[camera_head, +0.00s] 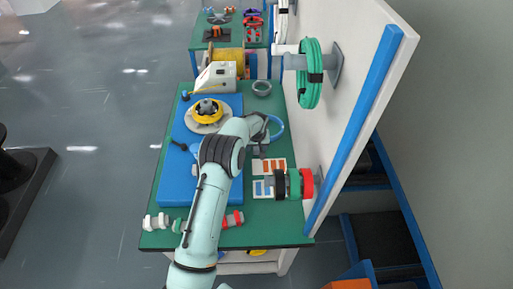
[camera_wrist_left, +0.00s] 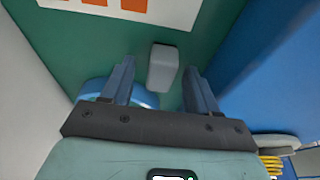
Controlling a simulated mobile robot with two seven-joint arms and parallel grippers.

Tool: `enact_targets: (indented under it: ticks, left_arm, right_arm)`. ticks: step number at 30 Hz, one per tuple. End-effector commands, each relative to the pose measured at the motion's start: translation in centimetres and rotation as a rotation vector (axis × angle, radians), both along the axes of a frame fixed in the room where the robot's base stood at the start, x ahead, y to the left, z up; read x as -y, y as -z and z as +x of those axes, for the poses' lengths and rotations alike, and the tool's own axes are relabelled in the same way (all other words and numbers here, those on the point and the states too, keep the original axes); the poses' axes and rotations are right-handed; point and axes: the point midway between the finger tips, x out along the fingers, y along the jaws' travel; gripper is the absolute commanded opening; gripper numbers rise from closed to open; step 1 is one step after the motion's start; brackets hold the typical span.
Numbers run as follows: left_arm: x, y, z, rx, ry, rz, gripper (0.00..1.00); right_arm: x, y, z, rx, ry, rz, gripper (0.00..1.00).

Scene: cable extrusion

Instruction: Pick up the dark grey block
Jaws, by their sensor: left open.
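A grey block (camera_wrist_left: 163,68) with rounded edges sits on the green tabletop in the left wrist view. It looks mid-grey there rather than clearly dark. My left gripper (camera_wrist_left: 157,78) is open, with one finger on each side of the block as seen from the wrist; I cannot tell how far above it the fingertips are. In the head view my left gripper (camera_head: 258,149) is over the green table between the blue mat and the white panel, partly hidden by my arm. I cannot make out the block clearly there. My right gripper is not in view.
A blue cable coil (camera_head: 277,128) lies beside the gripper, and printed white-and-orange cards (camera_head: 270,166) lie nearby. The blue mat (camera_head: 185,160) bears a yellow-and-black spool (camera_head: 207,111). A white wall panel (camera_head: 340,70) with a green coil (camera_head: 309,75) bounds the right side.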

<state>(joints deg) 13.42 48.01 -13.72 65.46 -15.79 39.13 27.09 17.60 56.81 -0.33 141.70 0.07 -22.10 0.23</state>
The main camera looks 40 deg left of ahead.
Motion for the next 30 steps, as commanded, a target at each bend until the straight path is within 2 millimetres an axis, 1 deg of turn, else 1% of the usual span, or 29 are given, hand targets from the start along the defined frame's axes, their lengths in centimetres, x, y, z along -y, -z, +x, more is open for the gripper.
enact_targets:
  ticks: [3, 8, 9, 11, 12, 14, 21, 24, 26, 28, 30]
  left_arm:
    - [-0.1, 0.6, 0.1, 0.000, 0.001, 0.000, 0.60]
    - [-0.1, 0.6, 0.1, -0.001, 0.001, 0.000, 0.60]
    - [-0.1, 0.6, 0.1, -0.001, 0.001, 0.000, 0.56]
    - [-0.1, 0.6, 0.1, -0.001, 0.001, 0.000, 0.37]
    - [-0.1, 0.6, 0.1, -0.001, 0.001, 0.000, 0.24]
    - [-0.1, 0.6, 0.1, -0.001, 0.001, 0.000, 0.04]
    - [-0.1, 0.6, 0.1, 0.000, 0.001, 0.000, 0.04]
    - [-0.1, 0.2, 0.1, 0.001, 0.001, 0.000, 0.04]
    - [-0.1, -0.3, 0.1, 0.003, 0.000, 0.001, 0.04]
    - [-0.1, -1.4, 0.1, 0.004, 0.001, 0.000, 0.04]
    - [-0.1, -2.9, 0.2, 0.006, 0.000, 0.001, 0.04]
  right_arm:
    - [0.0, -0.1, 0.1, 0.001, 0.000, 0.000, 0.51]
    - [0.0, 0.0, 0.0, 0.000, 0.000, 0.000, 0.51]
    - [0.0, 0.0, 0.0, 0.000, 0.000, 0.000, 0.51]
    - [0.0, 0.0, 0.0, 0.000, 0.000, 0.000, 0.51]
    - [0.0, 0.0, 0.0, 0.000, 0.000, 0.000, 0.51]
    - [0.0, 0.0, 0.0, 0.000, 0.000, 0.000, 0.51]
    - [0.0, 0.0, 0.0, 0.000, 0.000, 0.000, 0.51]
    - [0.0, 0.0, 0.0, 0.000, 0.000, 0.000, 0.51]
    - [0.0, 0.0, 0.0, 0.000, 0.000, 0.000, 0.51]
    - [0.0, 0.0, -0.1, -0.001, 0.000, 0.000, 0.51]
    - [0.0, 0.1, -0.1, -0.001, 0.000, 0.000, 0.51]
